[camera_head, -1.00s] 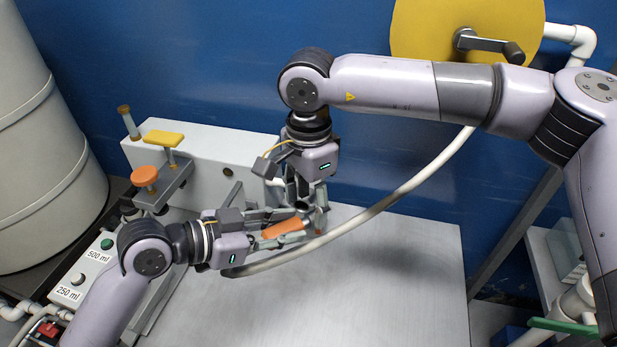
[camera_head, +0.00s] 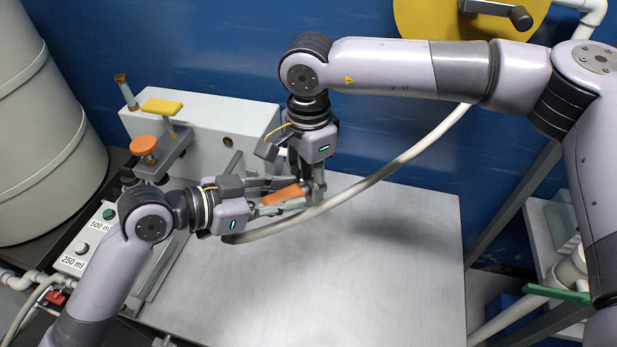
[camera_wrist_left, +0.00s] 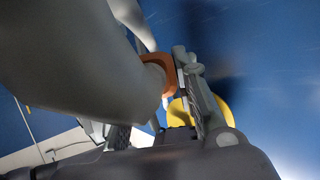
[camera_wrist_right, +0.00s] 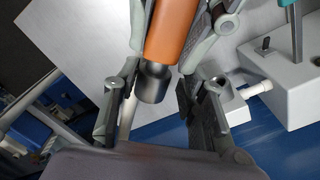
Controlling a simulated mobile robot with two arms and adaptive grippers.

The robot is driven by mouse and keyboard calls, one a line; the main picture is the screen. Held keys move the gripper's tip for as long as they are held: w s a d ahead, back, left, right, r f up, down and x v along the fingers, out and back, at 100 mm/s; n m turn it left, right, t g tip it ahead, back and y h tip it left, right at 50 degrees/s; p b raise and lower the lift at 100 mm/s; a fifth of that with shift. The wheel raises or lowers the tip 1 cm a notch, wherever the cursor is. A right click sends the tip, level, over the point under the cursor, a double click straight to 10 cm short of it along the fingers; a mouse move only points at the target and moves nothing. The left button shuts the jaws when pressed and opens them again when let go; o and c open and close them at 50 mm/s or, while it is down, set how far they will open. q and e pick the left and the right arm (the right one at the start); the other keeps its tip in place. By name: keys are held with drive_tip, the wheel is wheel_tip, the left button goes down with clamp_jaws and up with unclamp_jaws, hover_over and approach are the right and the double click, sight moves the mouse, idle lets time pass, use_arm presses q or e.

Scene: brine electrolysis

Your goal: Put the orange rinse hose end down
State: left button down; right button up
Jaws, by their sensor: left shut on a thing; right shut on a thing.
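The orange rinse hose end (camera_head: 285,195) is a short orange grip on a grey-white hose (camera_head: 385,175), held tilted above the bench. In the right wrist view its orange body (camera_wrist_right: 172,32) ends in a dark nozzle (camera_wrist_right: 152,82). My left gripper (camera_head: 280,203) is shut on it from the left. My right gripper (camera_head: 306,186) comes down from above with its fingers at the nozzle end and is shut on it. The right gripper's fingers (camera_wrist_right: 160,98) lie either side of the nozzle. In the left wrist view an orange part (camera_wrist_left: 157,66) shows beside my left fingers, partly hidden by the hose.
The metal bench top (camera_head: 370,285) is clear in front and to the right. A white box (camera_head: 225,130) stands behind my grippers. A clamp with an orange knob (camera_head: 144,145) and a button panel (camera_head: 88,243) are at left. A yellow reel (camera_head: 425,20) is on the wall.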

drive_tip(key=c, duration=0.4)
drive_tip(key=o, duration=1.1)
drive_tip(key=shift+r, duration=0.1)
